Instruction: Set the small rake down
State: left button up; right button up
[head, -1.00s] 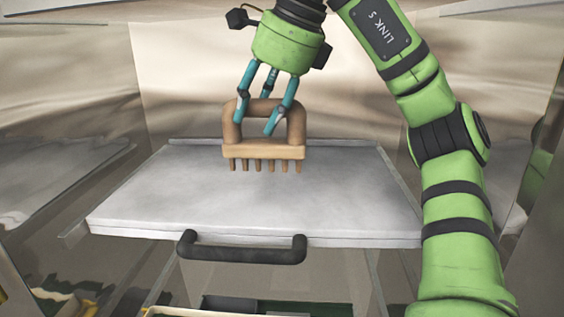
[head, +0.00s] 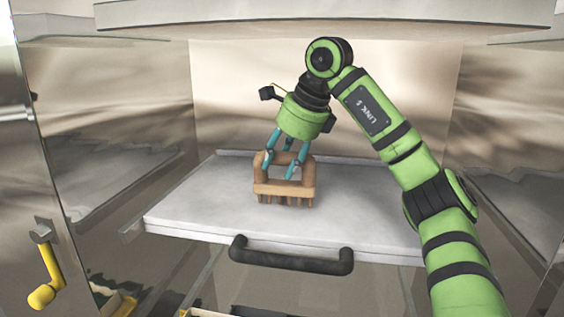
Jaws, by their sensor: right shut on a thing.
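The small rake (head: 284,189) is brown, with an arched handle and a row of short teeth pointing down. It is upright over the left-middle of a pale grey lid or shelf (head: 370,210). Its teeth are at or very near that surface; I cannot tell if they touch. My right gripper (head: 284,165), with teal fingers, comes down from above and is shut on the rake's handle. The fingers partly cover the arch. My left gripper is not in view.
A black bar handle (head: 290,262) runs along the front edge of the grey surface. Shiny metal walls enclose it at the back and sides. A yellow crank handle (head: 42,290) is on the left panel. The grey surface right of the rake is clear.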

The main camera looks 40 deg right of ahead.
jog(key=shift+d+f, duration=0.3)
jog(key=shift+f, duration=0.2)
jog(key=shift+d, duration=0.15)
jog(key=shift+f, duration=0.15)
jog(key=o, duration=1.3)
jog(key=shift+a, duration=0.2)
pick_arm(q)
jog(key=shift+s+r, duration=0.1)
pick_arm(e)
jog(key=shift+d, duration=0.1)
